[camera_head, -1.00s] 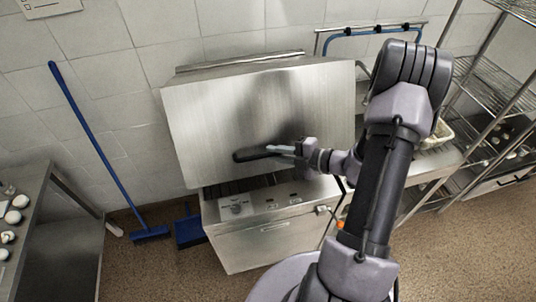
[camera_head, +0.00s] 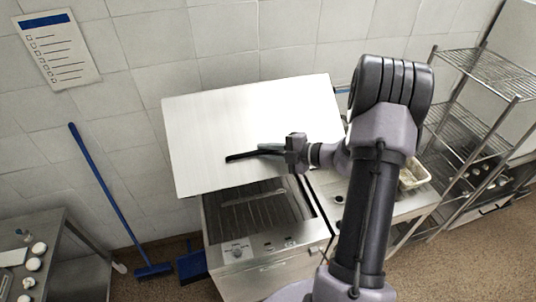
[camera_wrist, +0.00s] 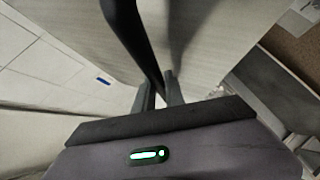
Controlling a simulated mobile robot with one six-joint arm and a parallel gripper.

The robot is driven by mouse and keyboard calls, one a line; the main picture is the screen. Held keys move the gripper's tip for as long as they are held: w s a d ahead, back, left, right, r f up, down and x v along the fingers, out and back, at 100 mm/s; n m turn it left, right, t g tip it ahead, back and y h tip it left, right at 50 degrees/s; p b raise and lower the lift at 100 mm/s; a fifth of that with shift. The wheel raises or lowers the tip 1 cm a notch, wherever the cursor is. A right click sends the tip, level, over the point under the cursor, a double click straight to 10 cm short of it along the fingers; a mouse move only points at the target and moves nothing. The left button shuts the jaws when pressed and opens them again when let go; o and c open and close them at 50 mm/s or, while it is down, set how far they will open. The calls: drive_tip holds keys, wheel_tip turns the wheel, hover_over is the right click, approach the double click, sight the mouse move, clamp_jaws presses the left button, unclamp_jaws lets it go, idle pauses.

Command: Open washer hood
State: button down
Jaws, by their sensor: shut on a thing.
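The washer hood (camera_head: 255,115) is a large flat steel panel, tilted up above the washer body (camera_head: 265,275). A dark slatted interior (camera_head: 258,205) shows below the hood. A long black handle (camera_head: 240,157) runs along the hood's lower part. My gripper (camera_head: 268,150) is at the right part of this handle, with its fingers shut on it. In the wrist view the handle (camera_wrist: 138,45) runs down between the two fingertips (camera_wrist: 160,92), with the hood's pale panel (camera_wrist: 220,35) behind it.
A blue broom (camera_head: 110,195) and a blue dustpan (camera_head: 192,266) stand left of the washer. A steel table with cups (camera_head: 85,255) is at the lower left. A sink counter (camera_head: 385,205) and wire shelves (camera_head: 470,110) are on the right.

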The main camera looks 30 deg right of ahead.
idle(0.3)
drive_tip(key=c, duration=1.4)
unclamp_jaws()
drive_tip(key=shift+w, duration=0.1)
drive_tip(key=b+v, duration=0.3)
drive_tip(key=v, duration=1.4)
drive_tip(key=shift+r, duration=0.15)
drive_tip(key=shift+d, duration=0.1)
